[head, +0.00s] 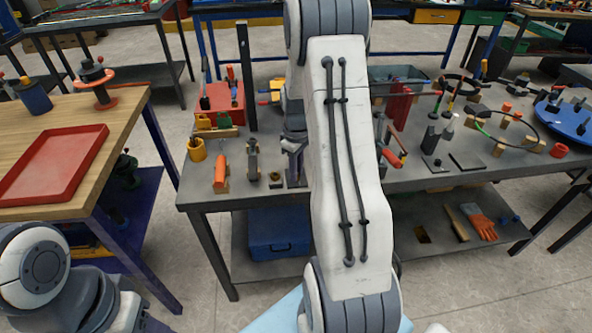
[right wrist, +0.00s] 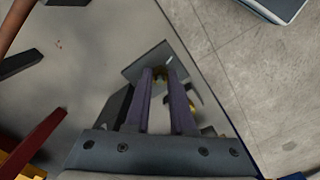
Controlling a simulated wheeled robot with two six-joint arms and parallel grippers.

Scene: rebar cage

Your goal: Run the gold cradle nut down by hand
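My right gripper (right wrist: 160,74) points down at the workbench in the right wrist view, with two purple fingers. A flat grey plate (right wrist: 143,62) lies beside the tips. In the head view my right gripper (head: 293,165) is at the bench's front edge, mostly behind my own arm; the nut cannot be made out there. My left gripper is out of view; only left arm links show at the lower left.
The grey workbench (head: 350,186) carries an orange-handled tool (head: 220,175), a yellow cup (head: 196,149), a red box (head: 222,100) and a blue round plate (head: 570,115). A red tray (head: 55,165) lies on the wooden table at left. Floor in front is clear.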

